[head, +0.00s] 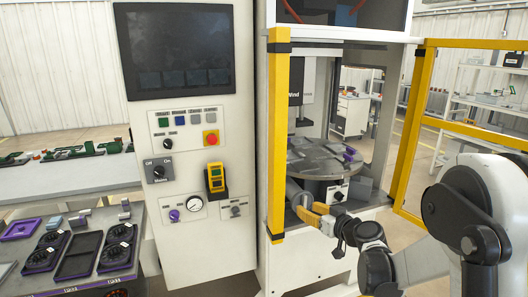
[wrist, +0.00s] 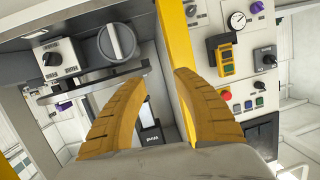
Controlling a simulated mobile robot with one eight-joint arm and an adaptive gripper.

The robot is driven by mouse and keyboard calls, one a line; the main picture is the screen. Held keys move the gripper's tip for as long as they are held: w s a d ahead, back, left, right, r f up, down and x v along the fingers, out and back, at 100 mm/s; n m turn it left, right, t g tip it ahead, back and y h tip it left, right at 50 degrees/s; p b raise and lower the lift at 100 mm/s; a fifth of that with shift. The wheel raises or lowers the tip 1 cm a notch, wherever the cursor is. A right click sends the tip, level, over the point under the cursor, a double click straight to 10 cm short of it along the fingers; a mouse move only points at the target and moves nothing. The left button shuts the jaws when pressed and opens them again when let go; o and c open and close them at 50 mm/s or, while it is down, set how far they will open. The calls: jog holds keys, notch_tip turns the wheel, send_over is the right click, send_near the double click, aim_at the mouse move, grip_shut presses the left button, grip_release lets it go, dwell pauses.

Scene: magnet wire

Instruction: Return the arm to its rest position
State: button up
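My gripper (head: 304,208) is at the front opening of the winding machine, low and just right of the yellow post (head: 278,140). Its yellow fingers stand apart in the wrist view (wrist: 163,76), with nothing held between them. My arm reaches in from the lower right in the head view, bent, with its black and white links at the right edge. Inside the machine, a round grey table (head: 318,163) sits behind and above the gripper. In the wrist view, a large grey knob (wrist: 117,42) and a smaller black knob (wrist: 51,59) lie beyond the fingers.
The yellow-framed door (head: 412,130) stands open to the right, near my arm. The white control panel (head: 188,232) with a screen and buttons is on the left. A bench with black trays (head: 80,255) stands further left. Shelving is behind the door.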

jog(key=s+a+r+m+g+h, duration=0.1)
jog(key=s+a+r+g, duration=0.15)
jog(key=s, duration=0.65)
jog(key=s+a+r+g+h, duration=0.1)
jog(key=s+r+g, duration=0.15)
jog(key=s, duration=0.65)
jog(key=s+d+f+m+g+h, duration=0.1)
jog(key=s+d+h, duration=0.1)
jog(key=s, duration=0.8)
jog(key=s+d+f+m+h, duration=0.2)
jog(key=s+d, duration=0.2)
jog(key=s, duration=0.5)
jog(key=shift+s+g, duration=0.35)
jog(key=shift+g, duration=0.05)
jog(key=shift+f, duration=0.1)
